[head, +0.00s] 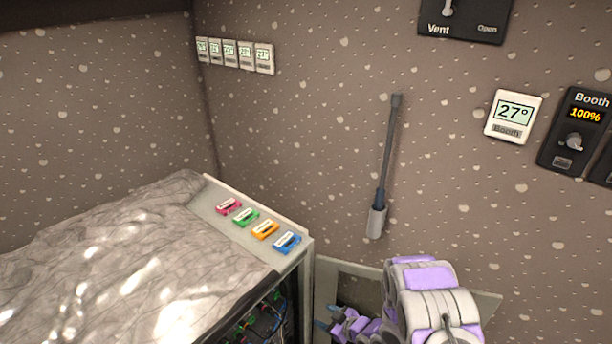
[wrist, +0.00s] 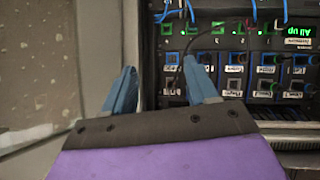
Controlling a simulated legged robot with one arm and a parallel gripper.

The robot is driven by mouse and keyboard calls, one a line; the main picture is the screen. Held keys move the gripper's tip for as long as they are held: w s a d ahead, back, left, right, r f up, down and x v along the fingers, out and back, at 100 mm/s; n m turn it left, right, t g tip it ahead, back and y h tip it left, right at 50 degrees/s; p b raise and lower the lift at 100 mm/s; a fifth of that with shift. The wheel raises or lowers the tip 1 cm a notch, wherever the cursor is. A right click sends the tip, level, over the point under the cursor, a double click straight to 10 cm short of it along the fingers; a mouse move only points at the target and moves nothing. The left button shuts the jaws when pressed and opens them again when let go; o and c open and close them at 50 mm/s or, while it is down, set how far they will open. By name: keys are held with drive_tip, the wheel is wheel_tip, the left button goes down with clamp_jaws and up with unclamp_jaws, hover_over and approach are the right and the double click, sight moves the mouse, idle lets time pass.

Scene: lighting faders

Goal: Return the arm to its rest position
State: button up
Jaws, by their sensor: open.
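My arm shows at the bottom right of the head view in purple and grey, reaching down beside the cabinet. The fingers point toward a rack panel (wrist: 237,62) with rows of labelled sockets, green marks and blue cables. Whether a finger touches the panel or a cable cannot be told.
A grey cabinet (head: 305,250) under a wrinkled cover (head: 110,260) stands left of my arm, with several coloured labelled tags on its edge. A dark rod with a grey end (head: 377,222) is on the wall. A Booth thermostat (head: 513,116) and a Booth dial panel (head: 577,135) are at right.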

drive_tip(key=w+d+r+m+g+h, duration=0.1)
drive_tip(key=w+d+r+m+h, duration=0.15)
drive_tip(key=d+r+h, duration=0.75)
drive_tip(key=s+d+r+m+g, duration=0.1)
drive_tip(key=s+d+r+m, duration=0.1)
drive_tip(key=s+d+r, duration=0.3)
drive_tip(key=s+d+r+m+g, duration=0.2)
drive_tip(key=s+d+r, duration=0.15)
drive_tip(key=r, duration=0.45)
drive_tip(key=s+a+r+m+g, duration=0.1)
drive_tip(key=s+a+r+g, duration=0.1)
drive_tip(key=s, duration=0.9)
drive_tip(key=s+a+r+m+g+y+b, duration=0.1)
drive_tip(key=s+a+r, duration=0.4)
drive_tip(key=s, duration=0.7)
drive_tip(key=s+a+r+m+g, duration=0.2)
drive_tip(key=s+r, duration=0.4)
drive_tip(key=s, duration=0.5)
drive_tip(key=shift+s+a+g+y+b, duration=0.35)
drive_tip(key=shift+a+g, duration=0.35)
drive_tip(key=shift+a, duration=0.45)
drive_tip(key=shift+m, duration=0.25)
drive_tip(key=shift+c, duration=0.4)
